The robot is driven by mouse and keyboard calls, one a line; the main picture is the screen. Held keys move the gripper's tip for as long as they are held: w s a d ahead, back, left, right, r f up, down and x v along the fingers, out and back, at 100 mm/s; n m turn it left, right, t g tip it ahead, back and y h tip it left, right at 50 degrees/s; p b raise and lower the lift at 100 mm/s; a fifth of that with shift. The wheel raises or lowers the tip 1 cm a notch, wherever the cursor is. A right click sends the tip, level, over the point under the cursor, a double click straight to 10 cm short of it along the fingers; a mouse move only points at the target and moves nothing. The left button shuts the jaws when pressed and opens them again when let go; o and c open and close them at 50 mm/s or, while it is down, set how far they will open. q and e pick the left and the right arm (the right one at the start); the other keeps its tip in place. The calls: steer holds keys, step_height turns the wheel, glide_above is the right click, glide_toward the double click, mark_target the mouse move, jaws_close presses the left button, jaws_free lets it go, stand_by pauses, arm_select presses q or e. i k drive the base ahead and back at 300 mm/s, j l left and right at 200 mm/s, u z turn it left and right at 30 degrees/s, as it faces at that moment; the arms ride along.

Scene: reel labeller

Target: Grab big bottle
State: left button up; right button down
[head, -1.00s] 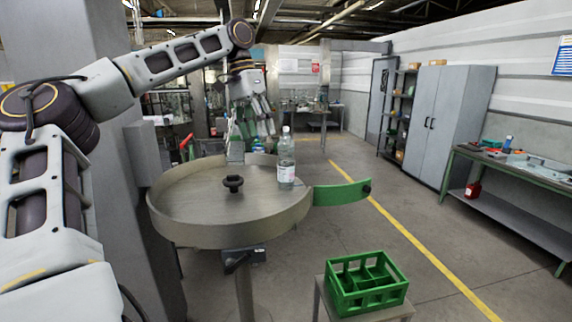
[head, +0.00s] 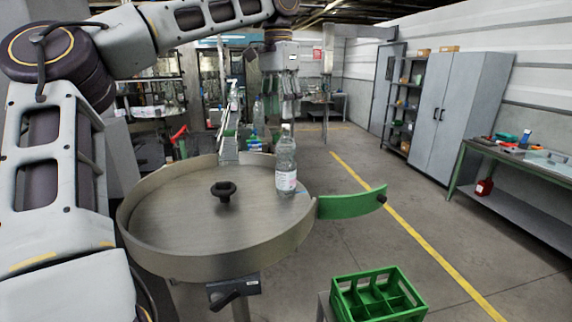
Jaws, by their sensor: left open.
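The big clear bottle (head: 286,163) with a whitish label stands upright on the round metal table (head: 165,248), near its right rim. My left arm comes in from the left and reaches over the table. My left gripper (head: 283,108) points down, open and empty, directly above or just behind the bottle's cap in the picture. I cannot tell the exact depth between them. My right gripper is not in view.
A black knob (head: 223,189) stands at the table's middle. A green curved guide (head: 350,205) sticks out from the right rim. A green divided crate (head: 378,296) stands at the lower right. A green workbench (head: 512,163) is along the right wall.

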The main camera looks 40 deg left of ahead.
mark_target(285, 148)
steer(key=i+j, duration=0.85)
steer(key=j, duration=0.25)
